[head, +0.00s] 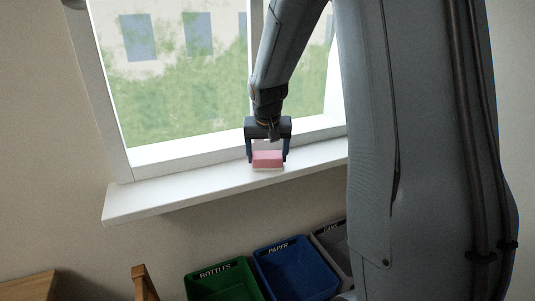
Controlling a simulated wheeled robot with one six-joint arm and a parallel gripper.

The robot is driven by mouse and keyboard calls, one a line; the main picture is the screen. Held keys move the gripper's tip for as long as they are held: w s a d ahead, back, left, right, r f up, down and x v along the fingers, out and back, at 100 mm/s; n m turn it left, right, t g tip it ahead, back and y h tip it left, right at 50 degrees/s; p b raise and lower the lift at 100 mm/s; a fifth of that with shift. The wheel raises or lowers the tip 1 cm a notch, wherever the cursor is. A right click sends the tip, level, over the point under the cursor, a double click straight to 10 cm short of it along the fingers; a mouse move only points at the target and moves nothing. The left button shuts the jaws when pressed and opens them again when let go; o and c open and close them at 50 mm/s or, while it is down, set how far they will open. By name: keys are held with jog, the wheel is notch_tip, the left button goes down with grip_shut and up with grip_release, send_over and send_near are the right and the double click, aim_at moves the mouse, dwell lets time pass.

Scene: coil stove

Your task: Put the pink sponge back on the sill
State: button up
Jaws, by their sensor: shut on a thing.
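The pink sponge (267,157) is a small block with a pale lower layer, seen at the window sill. My gripper (267,158) points down over the sill, with one finger on each side of the sponge, shut on it. The white sill (170,193) runs along the bottom of the window. The sponge appears at the sill's surface, but I cannot tell whether its underside touches it.
The window frame (195,151) rises behind the sill. Below stand a green bin marked BOTTLES (222,283), a blue bin marked PAPER (300,272) and a grey bin (333,238). The sill left of the sponge is clear. Wooden furniture (28,287) shows at lower left.

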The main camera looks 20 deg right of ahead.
jog(key=o, duration=0.9)
jog(key=b+v, duration=0.3)
jog(key=v, duration=0.9)
jog(key=s+a+f+n+g, duration=0.1)
jog(key=s+a+f, duration=0.2)
jog(key=s+f, duration=0.3)
jog(key=s+a+f+n+g+y, duration=0.1)
jog(key=s+a+f+n, duration=0.1)
jog(key=s+a+f, duration=0.2)
jog(key=s+a+f+n+g, duration=0.1)
jog(key=s+a+f, duration=0.2)
jog(key=s+f, duration=0.6)
jog(key=shift+s+a+f+n+y, duration=0.3)
jog(key=shift+s+f+y, duration=0.05)
jog(key=shift+y, duration=0.05)
